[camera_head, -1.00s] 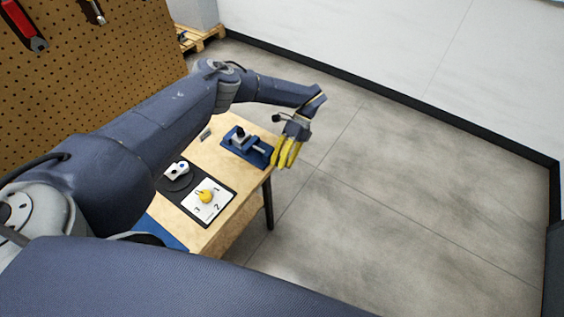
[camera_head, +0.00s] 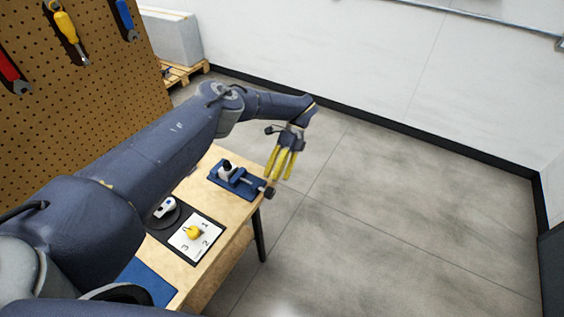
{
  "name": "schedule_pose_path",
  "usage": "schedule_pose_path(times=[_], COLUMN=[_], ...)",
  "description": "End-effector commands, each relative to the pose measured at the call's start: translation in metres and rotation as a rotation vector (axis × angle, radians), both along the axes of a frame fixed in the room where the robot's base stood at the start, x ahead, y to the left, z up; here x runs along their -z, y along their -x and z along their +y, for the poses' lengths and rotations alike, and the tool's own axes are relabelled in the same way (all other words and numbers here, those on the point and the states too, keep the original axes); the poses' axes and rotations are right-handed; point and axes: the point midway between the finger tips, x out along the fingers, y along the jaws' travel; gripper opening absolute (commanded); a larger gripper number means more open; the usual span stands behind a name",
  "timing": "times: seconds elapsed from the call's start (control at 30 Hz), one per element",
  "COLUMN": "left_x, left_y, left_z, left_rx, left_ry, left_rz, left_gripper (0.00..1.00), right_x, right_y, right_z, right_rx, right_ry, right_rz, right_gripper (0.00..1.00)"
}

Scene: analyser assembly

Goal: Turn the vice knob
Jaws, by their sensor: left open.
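The blue vice (camera_head: 232,180) sits near the far right edge of the wooden table. A small dark part stands in or by its jaws. Its dark knob (camera_head: 268,191) sticks out at the right end, past the table edge. My left gripper (camera_head: 280,175), with yellow fingers pointing down, is open. In the picture its fingertips are just above and right of the knob; I cannot tell whether they touch it. My right gripper does not show.
A tool pegboard (camera_head: 85,90) stands at left. Open floor lies right.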

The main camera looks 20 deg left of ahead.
Motion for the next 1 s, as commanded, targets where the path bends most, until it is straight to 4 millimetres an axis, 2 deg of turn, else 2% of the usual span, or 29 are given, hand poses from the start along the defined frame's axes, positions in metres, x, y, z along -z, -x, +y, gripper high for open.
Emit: schedule_pose_path(times=[0.2, 0.4, 1.0], left_x=[-0.022, -0.031, -0.037], left_y=[-0.021, -0.03, -0.035], left_z=[-0.005, -0.007, -0.008], left_rx=[-0.002, -0.001, -0.001], left_ry=[-0.002, -0.001, 0.001], left_rz=[-0.001, 0.0, -0.002], left_gripper=[0.59, 0.59, 0.59], right_x=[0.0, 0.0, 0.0], right_y=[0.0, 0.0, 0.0], right_z=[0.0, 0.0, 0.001], right_rx=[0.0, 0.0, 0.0], right_ry=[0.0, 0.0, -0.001], right_rz=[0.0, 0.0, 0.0], right_gripper=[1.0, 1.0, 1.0])
